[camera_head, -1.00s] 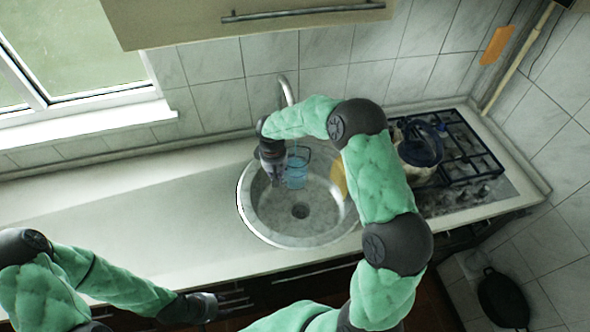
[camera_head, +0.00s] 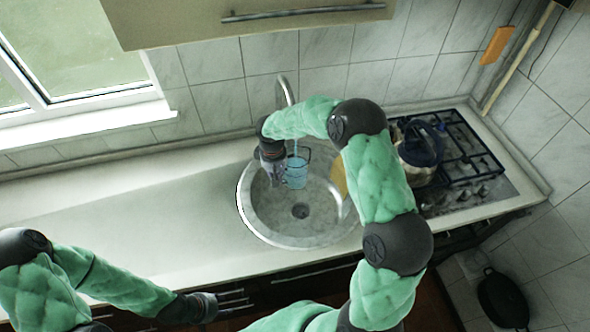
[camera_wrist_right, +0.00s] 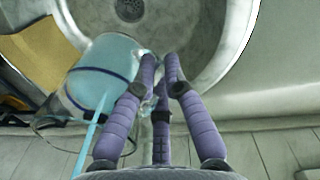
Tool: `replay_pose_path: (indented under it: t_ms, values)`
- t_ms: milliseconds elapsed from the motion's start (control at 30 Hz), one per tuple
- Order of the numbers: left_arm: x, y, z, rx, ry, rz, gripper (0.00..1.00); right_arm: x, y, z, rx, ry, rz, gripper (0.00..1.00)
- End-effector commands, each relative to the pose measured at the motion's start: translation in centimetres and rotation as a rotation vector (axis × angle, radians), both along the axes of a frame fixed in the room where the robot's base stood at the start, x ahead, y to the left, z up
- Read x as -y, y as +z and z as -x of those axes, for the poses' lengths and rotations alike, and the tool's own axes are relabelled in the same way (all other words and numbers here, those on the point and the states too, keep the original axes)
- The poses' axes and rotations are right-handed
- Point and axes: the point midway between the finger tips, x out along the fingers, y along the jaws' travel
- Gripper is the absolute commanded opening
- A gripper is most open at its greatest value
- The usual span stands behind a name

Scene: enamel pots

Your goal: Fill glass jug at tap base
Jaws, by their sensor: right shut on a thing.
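The glass jug (camera_head: 297,177) is in the sink below the tap, holding light blue water. It also shows in the wrist view (camera_wrist_right: 104,80), tilted in the picture, with dark rings around it. A thin blue stream (camera_wrist_right: 89,142) runs into it. The tap (camera_head: 284,90) rises at the back of the sink. My right gripper (camera_head: 275,176) is beside the jug on its left; in the wrist view its purple fingers (camera_wrist_right: 163,78) are shut on the jug at its handle side, the handle mostly hidden. My left gripper (camera_head: 236,302) is open and empty in front of the counter.
The round steel sink (camera_head: 262,222) has a drain (camera_head: 300,211). A yellow thing (camera_head: 338,179) is at its right, partly behind my arm. A pot (camera_head: 420,150) stands on the hob (camera_head: 462,150) at the right. The counter (camera_head: 120,215) left of the sink is clear.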

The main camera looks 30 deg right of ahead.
Motion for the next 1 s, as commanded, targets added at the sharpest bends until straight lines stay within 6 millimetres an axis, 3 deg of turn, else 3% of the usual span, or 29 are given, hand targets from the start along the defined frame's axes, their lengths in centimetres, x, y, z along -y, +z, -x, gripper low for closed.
replay_pose_path:
  t_ms: [367, 800, 1000]
  values:
    - [0.0, 0.0, 0.0, 0.0, 0.0, 0.0, 0.4, -0.1, 0.3, 0.0, 0.005, 0.0, 0.001, 0.0]
    - [0.0, -1.3, 0.0, 0.0, 0.0, 0.0, 0.4, -5.8, 0.1, 4.7, 0.005, 0.004, 0.0, 0.0]
    - [0.0, -1.5, 0.0, 0.0, 0.0, 0.0, 0.4, -7.4, 0.2, 5.9, 0.004, 0.001, 0.001, 0.0]
